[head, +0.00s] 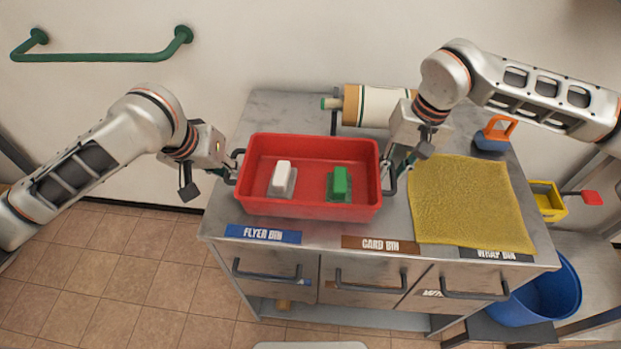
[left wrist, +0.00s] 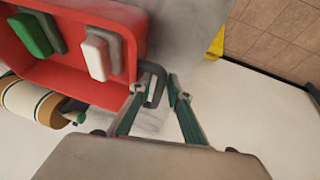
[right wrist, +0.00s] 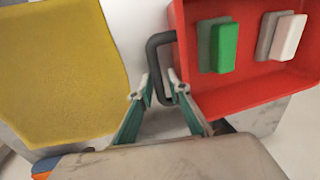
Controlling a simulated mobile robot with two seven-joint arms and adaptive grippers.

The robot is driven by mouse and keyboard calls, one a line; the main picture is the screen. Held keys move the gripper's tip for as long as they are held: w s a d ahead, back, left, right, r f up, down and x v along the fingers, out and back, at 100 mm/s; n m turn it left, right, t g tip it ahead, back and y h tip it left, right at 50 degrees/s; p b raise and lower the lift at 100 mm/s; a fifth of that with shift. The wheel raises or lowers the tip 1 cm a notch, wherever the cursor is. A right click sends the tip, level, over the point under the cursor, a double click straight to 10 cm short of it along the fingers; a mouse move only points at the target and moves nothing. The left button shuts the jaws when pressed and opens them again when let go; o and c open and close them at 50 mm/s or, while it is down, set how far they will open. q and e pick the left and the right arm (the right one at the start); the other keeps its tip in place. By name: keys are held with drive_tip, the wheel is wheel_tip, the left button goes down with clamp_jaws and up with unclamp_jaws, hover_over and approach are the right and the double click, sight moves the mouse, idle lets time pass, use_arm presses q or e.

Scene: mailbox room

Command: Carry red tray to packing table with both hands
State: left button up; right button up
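The red tray (head: 310,207) sits on the grey cabinet top and holds a white block (head: 282,176) and a green block (head: 340,181), each on a grey base. It has a dark handle at each end. My left gripper (head: 236,165) is at the left handle; in the left wrist view its fingertips (left wrist: 158,92) stand apart on either side of the handle bar (left wrist: 156,75). My right gripper (head: 392,172) is at the right handle; in the right wrist view its fingertips (right wrist: 161,86) stand apart with the handle bar (right wrist: 153,50) between them. No packing table is identifiable.
The cabinet (head: 215,212) has labelled drawers with handles. A yellow cloth (head: 465,200) lies right of the tray. A paper roll (head: 372,104) is behind it, and an orange-handled dispenser (head: 493,135) stands at the back right. A blue bucket (head: 550,292) stands at right. Tiled floor (head: 130,260) is open at left.

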use_arm(q)
clamp_jaws()
use_arm(e)
clamp_jaws()
use_arm(q)
drive_tip(key=shift+r, duration=0.15)
use_arm(e)
drive_tip(key=shift+r, duration=0.15)
